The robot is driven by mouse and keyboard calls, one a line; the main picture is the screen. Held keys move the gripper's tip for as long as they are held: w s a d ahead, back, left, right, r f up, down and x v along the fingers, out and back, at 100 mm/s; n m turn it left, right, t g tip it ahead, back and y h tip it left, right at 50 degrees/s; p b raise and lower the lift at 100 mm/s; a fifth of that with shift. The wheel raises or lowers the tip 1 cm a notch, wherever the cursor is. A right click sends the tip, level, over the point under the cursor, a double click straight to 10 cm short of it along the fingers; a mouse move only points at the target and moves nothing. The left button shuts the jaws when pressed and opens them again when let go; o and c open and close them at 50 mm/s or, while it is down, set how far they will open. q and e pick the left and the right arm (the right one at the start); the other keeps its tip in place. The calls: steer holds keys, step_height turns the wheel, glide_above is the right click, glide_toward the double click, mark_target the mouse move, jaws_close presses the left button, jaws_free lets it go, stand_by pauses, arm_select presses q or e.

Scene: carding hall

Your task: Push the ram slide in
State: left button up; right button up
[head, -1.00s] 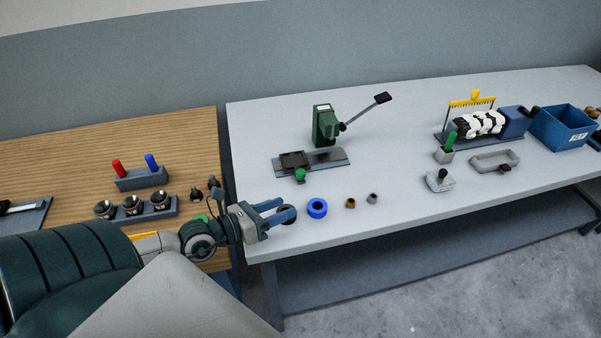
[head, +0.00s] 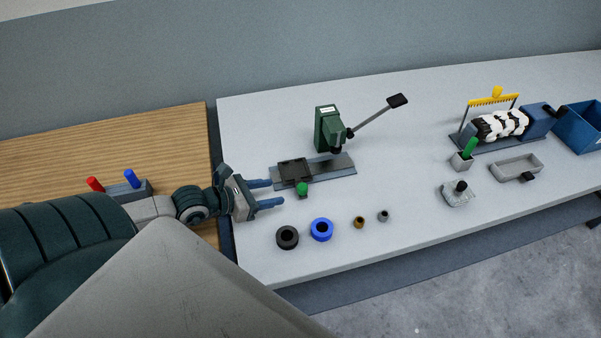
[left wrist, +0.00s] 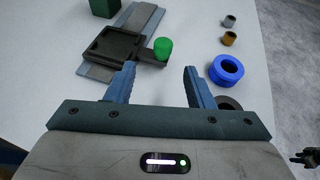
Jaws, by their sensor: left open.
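The ram slide is a dark square tray (head: 293,172) with a green knob (head: 302,190) at its front. It sits on the left part of a grey base plate (head: 340,167), left of the green press (head: 328,130) with its long lever. My left gripper (head: 277,193) is open and empty, just left of and in front of the slide, pointing right. In the left wrist view, the tray (left wrist: 112,45) and green knob (left wrist: 163,48) lie just beyond the open fingertips (left wrist: 160,70), apart from them.
A black ring (head: 287,238), a blue ring (head: 321,230) and small brass and grey bushings (head: 359,222) lie near the table's front edge. A roller device (head: 500,126), a grey tray (head: 516,168) and a blue bin (head: 580,128) stand to the right. The middle of the table is clear.

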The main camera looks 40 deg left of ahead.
mark_target(298, 188)
arm_select(q)
steer(key=shift+w+d+f+b, duration=0.1)
steer(key=shift+w+f+b, duration=0.2)
steer(key=w+d+b, duration=0.2)
steer(key=shift+f+b, duration=0.35)
steer(key=x, duration=0.2)
steer(key=b+x, duration=0.1)
steer(key=x, duration=0.1)
steer(key=shift+w+a, duration=0.1)
steer(key=shift+w, duration=0.35)
steer(key=shift+w+d+f, duration=0.15)
steer(key=shift+w+d, duration=0.05)
steer(key=shift+w, duration=0.1)
steer(key=shift+w+d+f, duration=0.3)
steer(key=shift+w, duration=0.3)
arm_select(e)
steer(key=f, duration=0.2)
steer(key=s+f, duration=0.1)
steer(key=f, duration=0.2)
steer(key=shift+d, duration=0.15)
steer(key=shift+d, duration=0.1)
